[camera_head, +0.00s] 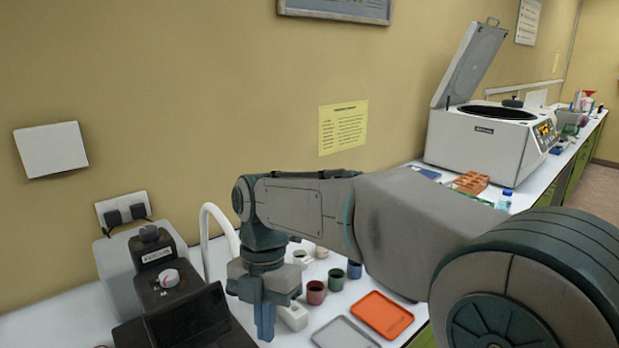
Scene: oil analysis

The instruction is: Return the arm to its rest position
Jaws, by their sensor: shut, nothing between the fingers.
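My arm reaches from the lower right across the middle of the head view, bent over the white bench (45,325). My gripper (265,322) points down above the bench, left of the middle. Its fingers are together with nothing between them. The arm hides part of the bench behind it.
A black device with a dial (168,278) stands close left of my gripper. A red cup (316,292), a green cup (336,279), an orange tray (382,314) and a grey tray (344,333) lie to the right. A centrifuge (480,142) with its lid raised stands farther back.

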